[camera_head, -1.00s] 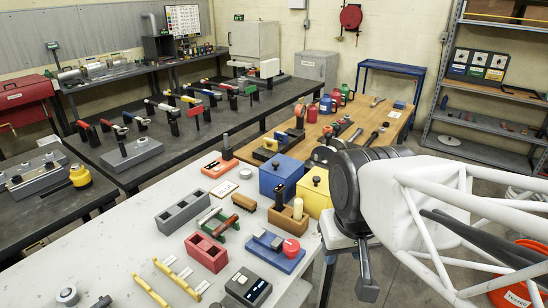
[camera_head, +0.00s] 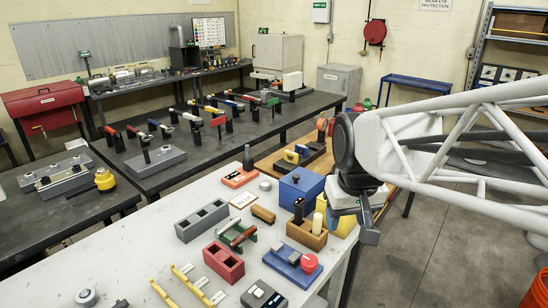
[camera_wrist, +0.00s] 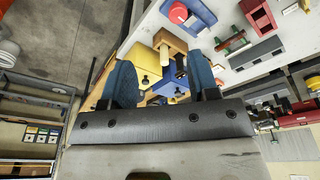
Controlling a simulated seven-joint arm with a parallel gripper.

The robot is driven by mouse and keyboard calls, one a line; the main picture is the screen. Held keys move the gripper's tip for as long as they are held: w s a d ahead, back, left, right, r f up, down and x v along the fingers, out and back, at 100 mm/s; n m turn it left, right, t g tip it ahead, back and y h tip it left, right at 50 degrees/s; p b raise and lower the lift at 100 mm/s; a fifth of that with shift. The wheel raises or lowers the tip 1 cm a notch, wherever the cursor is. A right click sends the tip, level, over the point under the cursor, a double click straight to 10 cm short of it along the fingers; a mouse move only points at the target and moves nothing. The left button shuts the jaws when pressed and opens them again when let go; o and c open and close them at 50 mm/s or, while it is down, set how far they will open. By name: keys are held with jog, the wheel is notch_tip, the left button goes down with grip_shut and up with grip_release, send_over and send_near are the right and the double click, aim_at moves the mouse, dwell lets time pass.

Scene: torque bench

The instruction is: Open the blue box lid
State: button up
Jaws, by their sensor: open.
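The blue box (camera_head: 309,191) stands on the white-topped table, with its flat blue lid closed on it and a dark knob on top. In the wrist view, part of the blue box (camera_wrist: 168,89) shows between my fingers, its lower part hidden by the gripper body. My gripper (camera_head: 368,236) hangs to the right of the box in the head view, apart from it and in front of the yellow box. In the wrist view, my gripper (camera_wrist: 163,80) has its two blue-grey fingers wide apart with nothing held.
The yellow box (camera_head: 341,222) stands right of the blue box, partly hidden by my arm. A wooden holder (camera_head: 306,236) with upright handles is close in front. A red-knobbed blue block (camera_head: 290,265), red bin (camera_head: 223,262) and grey bin (camera_head: 202,221) are nearby.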

jog(key=w+a+n+g, duration=0.1)
jog(key=w+n, duration=0.1)
jog(key=w, duration=1.8)
jog(key=n+g, duration=0.1)
jog(key=n, duration=0.1)
send_near(296, 175)
jog(key=shift+s+f, duration=0.45)
jog(key=shift+s, duration=0.05)
jog(key=shift+w+f, duration=0.25)
jog(key=shift+w, duration=0.25)
jog(key=shift+f, duration=0.15)
jog(key=shift+f, duration=3.75)
jog(key=shift+c, duration=0.3)
grip_shut()
